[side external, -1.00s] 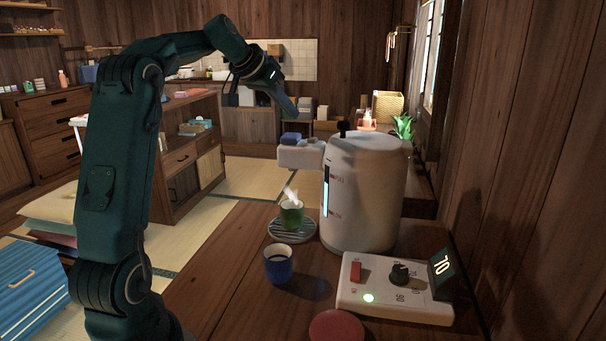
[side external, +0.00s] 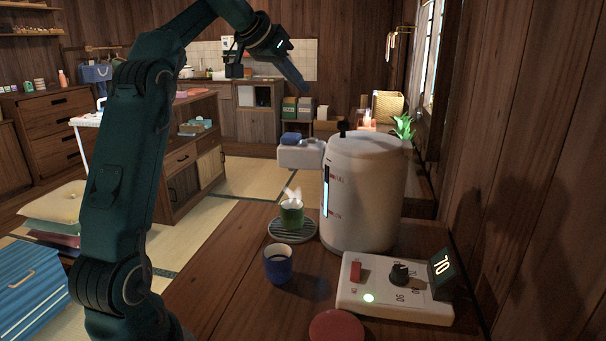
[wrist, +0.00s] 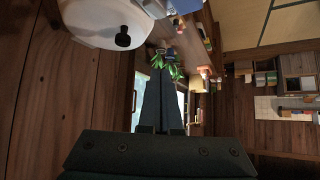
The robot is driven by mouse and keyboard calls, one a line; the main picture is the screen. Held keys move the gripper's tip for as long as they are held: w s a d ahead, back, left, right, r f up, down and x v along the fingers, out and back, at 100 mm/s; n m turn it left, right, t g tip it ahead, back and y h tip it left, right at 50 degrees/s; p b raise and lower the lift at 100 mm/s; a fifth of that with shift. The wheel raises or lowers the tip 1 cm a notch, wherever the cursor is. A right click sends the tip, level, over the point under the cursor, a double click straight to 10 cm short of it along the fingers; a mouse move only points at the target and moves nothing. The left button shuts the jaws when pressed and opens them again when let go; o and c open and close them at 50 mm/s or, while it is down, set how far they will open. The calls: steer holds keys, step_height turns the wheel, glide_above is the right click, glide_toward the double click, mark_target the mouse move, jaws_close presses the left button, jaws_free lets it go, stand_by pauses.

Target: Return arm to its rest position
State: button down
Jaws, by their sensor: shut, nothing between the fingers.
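My gripper (side external: 298,84) hangs high in the air, above and left of the dispenser, with its fingers pointing down to the right. It is shut and holds nothing. The wrist view also shows my gripper (wrist: 161,85) with its two fingers together. Nothing touches the gripper.
A white dispenser (side external: 362,195) stands on the wooden counter (side external: 222,270). A blue cup (side external: 278,266), a control box (side external: 385,290) and a red disc (side external: 336,326) are nearer.

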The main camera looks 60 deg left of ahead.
steer(key=s+d+m+h, duration=0.15)
steer(key=s+d, duration=0.25)
steer(key=d, duration=0.6)
steer(key=s+d+m+h, duration=0.15)
steer(key=s+d, duration=0.25)
steer(key=d, duration=0.7)
steer(key=s+d+f+g, duration=0.1)
steer(key=s+f+g, duration=0.1)
steer(key=s+f, duration=0.5)
steer(key=s+d+f+g, duration=0.1)
steer(key=s+d+f, duration=0.1)
steer(key=s+f, duration=0.5)
step_height(320, 180, down, 5)
steer(key=shift+d+r+n+g+y, duration=0.2)
steer(key=shift+d+n+g+y, duration=0.1)
steer(key=shift+n+g+y, duration=0.1)
